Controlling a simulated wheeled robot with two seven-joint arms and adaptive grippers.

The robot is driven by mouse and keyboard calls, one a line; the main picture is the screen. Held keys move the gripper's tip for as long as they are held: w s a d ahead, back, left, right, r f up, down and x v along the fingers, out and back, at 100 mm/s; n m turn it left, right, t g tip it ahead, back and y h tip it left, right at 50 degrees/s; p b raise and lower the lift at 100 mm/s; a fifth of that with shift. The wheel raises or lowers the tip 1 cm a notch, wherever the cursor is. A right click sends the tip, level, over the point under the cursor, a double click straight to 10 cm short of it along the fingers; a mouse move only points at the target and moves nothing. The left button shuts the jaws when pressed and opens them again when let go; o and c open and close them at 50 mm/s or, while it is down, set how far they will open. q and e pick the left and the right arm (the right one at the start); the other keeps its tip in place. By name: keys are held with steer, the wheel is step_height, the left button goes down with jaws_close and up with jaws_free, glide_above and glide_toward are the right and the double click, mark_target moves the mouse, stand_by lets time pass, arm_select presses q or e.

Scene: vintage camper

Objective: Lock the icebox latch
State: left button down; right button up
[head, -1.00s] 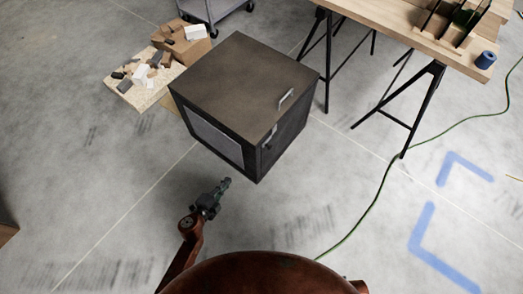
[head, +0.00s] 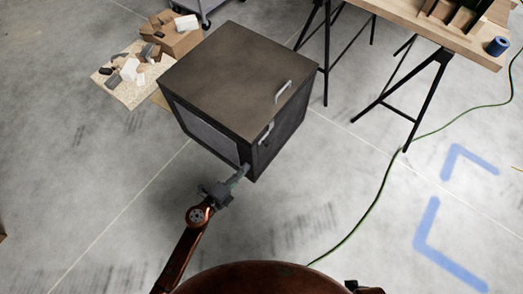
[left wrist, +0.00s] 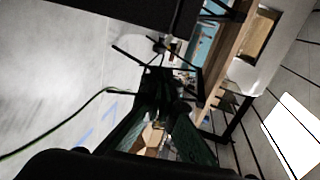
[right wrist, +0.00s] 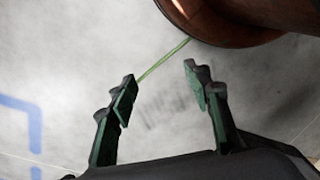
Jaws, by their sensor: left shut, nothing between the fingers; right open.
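The icebox (head: 235,75) is a dark box with a brown top, standing on the floor in the middle of the head view. A second light handle-like piece, which looks like the latch (head: 266,133), is on the side at the near right. My left gripper (head: 243,171) is shut and empty, at the icebox's near lower corner, below the latch. I cannot tell whether it touches the box. In the left wrist view a dark box edge (left wrist: 130,15) shows at the top. My right gripper (right wrist: 160,90) is open and empty over bare floor.
A wooden table on black trestles (head: 470,45) stands at the back right. Cardboard boxes (head: 172,38) and a board with small blocks (head: 128,85) lie at the back left. A green cable (head: 380,195) runs along the floor at right. The near floor is clear.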

mark_target(265, 146)
arm_select(q)
steer(key=b+x, duration=0.3)
steer(key=x, duration=0.8)
steer(key=shift+w+d, duration=0.2)
steer(key=shift+w, duration=0.1)
arm_select(e)
steer(key=w+a+f+t+y, duration=0.1)
steer(key=w+a+f+t, duration=0.2)
steer(key=w+f, duration=0.3)
steer(key=shift+a+f+y, duration=0.3)
steer(key=shift+a+f, duration=0.3)
steer(key=shift+a, duration=0.3)
arm_select(q)
steer(key=shift+w+f, duration=0.1)
arm_select(e)
steer(key=shift+w, duration=0.1)
